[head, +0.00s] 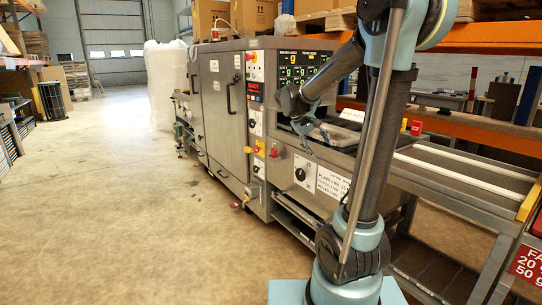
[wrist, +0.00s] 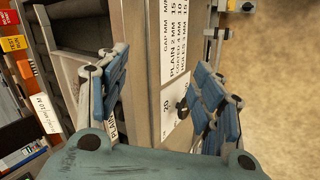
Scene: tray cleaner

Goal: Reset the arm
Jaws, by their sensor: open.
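My arm rises at the right of the head view and bends over toward the steel tray cleaner (head: 226,110). My gripper (head: 314,140) hangs in front of the machine's open right-hand section, above its front panel. In the wrist view my gripper (wrist: 160,62) has its two blue-padded fingers spread wide apart. Nothing is held between them. Behind the gap are the machine's steel front panel and a white label with gap and plain settings (wrist: 173,45). A black dial (wrist: 183,108) shows beside the right finger. Whether a finger touches the machine cannot be told.
A conveyor (head: 465,170) with rails runs off to the right of the machine. Orange racking (head: 470,125) stands behind it. Red and yellow buttons (head: 416,128) stick up near the arm. The concrete floor (head: 130,220) at left is clear.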

